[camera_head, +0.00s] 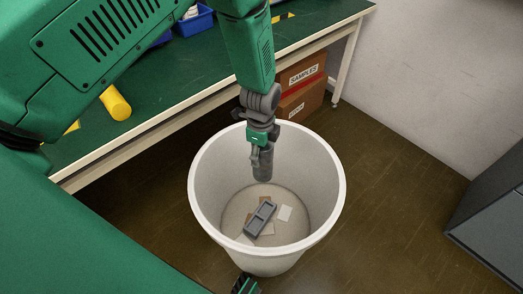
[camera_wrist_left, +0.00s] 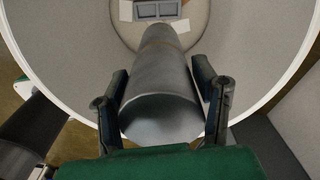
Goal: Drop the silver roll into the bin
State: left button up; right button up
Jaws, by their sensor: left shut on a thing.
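The silver roll (camera_head: 264,168) is a grey cylinder hanging down inside the mouth of the white bin (camera_head: 199,180). My left gripper (camera_head: 260,145) is shut on the upper part of the roll, over the bin. In the left wrist view the roll (camera_wrist_left: 158,85) sits between the two fingers of the left gripper (camera_wrist_left: 163,98), its near end facing the camera and its far end pointing to the bin floor. The bin's wall (camera_wrist_left: 75,45) surrounds it there. The roll is apart from the bin floor in the head view. My right gripper is not clearly seen.
A grey tray-like part (camera_head: 260,218) and several paper scraps lie on the bin floor. A green-topped bench (camera_head: 170,75) stands behind, with a yellow cylinder (camera_head: 115,103) and blue bins. Cardboard boxes (camera_head: 302,80) sit under it. A dark cabinet (camera_head: 495,215) is at right.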

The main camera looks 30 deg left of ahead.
pick_arm(q)
jog(key=shift+r, duration=0.1)
jog(key=o, duration=1.1)
notch_tip(320, 180, up, 12)
jog(key=shift+f, duration=0.1)
